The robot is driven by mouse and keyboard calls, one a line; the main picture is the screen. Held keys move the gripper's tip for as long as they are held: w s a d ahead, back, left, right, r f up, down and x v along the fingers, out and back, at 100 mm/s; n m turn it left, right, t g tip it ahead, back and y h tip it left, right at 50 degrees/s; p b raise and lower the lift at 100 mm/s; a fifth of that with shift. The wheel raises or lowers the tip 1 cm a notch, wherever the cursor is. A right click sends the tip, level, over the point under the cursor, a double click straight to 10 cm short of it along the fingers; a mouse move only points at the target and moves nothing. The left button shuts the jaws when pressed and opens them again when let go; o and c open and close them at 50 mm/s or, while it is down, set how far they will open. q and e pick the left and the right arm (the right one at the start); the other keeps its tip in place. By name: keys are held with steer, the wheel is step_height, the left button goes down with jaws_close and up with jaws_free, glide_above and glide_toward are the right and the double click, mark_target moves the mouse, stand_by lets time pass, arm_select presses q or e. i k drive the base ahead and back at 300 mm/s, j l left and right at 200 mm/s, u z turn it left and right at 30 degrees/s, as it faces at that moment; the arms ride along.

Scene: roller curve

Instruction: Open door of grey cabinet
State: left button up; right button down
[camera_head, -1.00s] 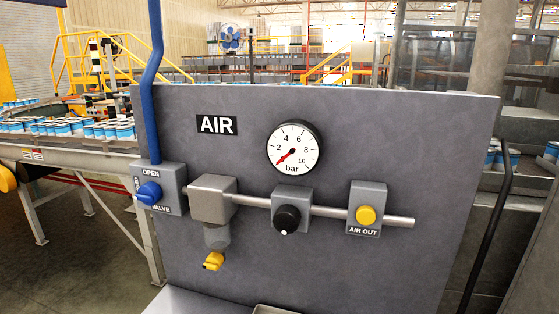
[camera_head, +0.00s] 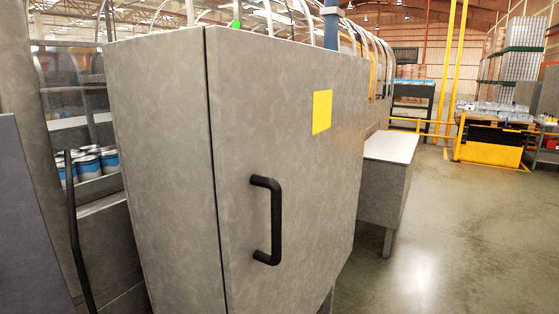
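The grey cabinet (camera_head: 165,160) stands close in front of me, filling the left and middle of the head view. Its door (camera_head: 315,190) is on the face to the right of a dark vertical seam and looks shut. A black U-shaped handle (camera_head: 275,222) is mounted upright on the door, nearer its left edge. A yellow square (camera_head: 322,111) is on the door above and right of the handle. Neither of my grippers shows in the view.
A dark panel edge (camera_head: 28,225) and a thin black rail (camera_head: 76,235) stand at the left. Blue-and-white cans (camera_head: 88,163) sit behind them. A lower grey unit (camera_head: 385,175) stands right of the cabinet. Open floor (camera_head: 440,240) lies to the right, with a yellow-railed pallet area (camera_head: 490,145) beyond.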

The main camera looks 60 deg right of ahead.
mark_target(288, 121)
steer(key=z, duration=2.35)
